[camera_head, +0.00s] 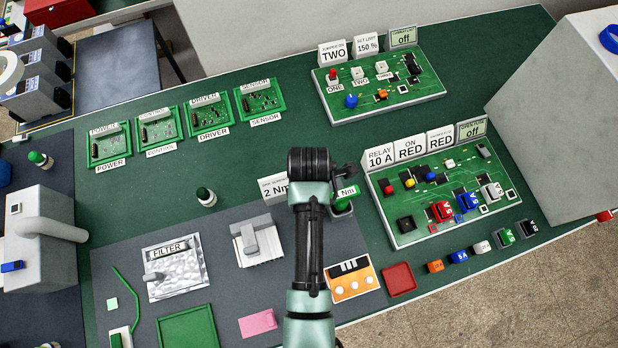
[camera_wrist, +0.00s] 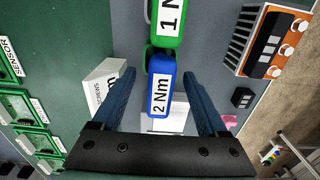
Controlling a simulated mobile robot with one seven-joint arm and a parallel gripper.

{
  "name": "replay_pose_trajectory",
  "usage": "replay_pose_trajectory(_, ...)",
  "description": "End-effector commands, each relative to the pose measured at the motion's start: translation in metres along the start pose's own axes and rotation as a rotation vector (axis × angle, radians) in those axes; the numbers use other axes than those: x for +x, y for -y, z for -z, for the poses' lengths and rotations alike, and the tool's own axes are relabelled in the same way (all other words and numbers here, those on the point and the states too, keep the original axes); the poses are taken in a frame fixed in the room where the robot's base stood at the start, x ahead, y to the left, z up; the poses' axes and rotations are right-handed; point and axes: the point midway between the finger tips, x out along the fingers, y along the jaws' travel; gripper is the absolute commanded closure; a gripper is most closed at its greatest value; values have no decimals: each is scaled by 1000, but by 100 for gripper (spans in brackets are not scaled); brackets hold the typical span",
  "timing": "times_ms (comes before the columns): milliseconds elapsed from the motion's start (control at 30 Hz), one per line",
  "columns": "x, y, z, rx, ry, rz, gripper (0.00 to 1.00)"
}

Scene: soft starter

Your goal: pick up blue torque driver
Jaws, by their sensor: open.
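The blue torque driver (camera_wrist: 161,92), labelled 2 Nm, lies in the wrist view between the two fingers of my gripper (camera_wrist: 158,73). My gripper is open, with one finger on each side of the blue driver and visible gaps between. In the head view my arm hides the blue driver. A green driver (camera_wrist: 171,22), labelled 1 Nm, stands right beside the blue one in the wrist view. It also shows in the head view (camera_head: 345,196), just right of my arm.
A white sign block (camera_wrist: 103,84) stands close to my left finger; its 2 Nm card (camera_head: 272,188) shows in the head view. An orange device (camera_head: 352,279) and a red tray (camera_head: 398,279) lie nearby. The relay board (camera_head: 408,226) stands to the right.

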Motion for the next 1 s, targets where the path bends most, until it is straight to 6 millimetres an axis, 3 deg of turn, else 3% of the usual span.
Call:
replay_pose_trajectory(200,23,1,0,0,0,1,24)
replay_pose_trajectory(500,26,0,0,0,0,-1,26)
replay_pose_trajectory(900,26,0,0,0,0,-1,98)
replay_pose_trajectory(1000,26,0,0,0,0,-1,100)
